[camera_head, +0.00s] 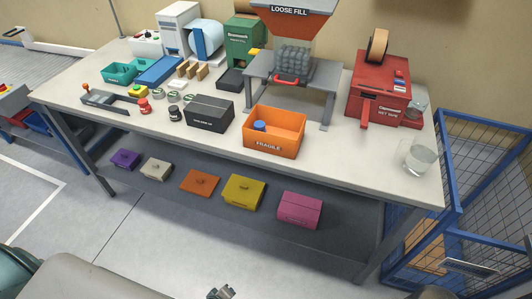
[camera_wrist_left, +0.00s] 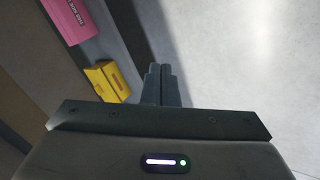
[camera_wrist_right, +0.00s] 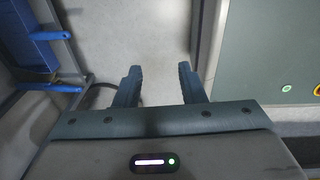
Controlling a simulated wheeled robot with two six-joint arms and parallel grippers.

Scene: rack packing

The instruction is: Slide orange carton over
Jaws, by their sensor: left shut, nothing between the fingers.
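An open orange carton (camera_head: 275,145) marked FRAGILE stands upright near the front edge of the white table, with a blue item (camera_head: 260,126) inside. My right gripper (camera_wrist_right: 160,70) is open and empty over bare floor. Neither gripper touches a carton.
A black box (camera_head: 210,113) stands left of the orange carton. A grey stand (camera_head: 325,105) under the loose-fill hopper is behind it. A red tape machine (camera_head: 380,95) and a glass (camera_head: 418,157) stand at right. A blue mesh cage (camera_head: 485,190) is beyond the table's right end.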

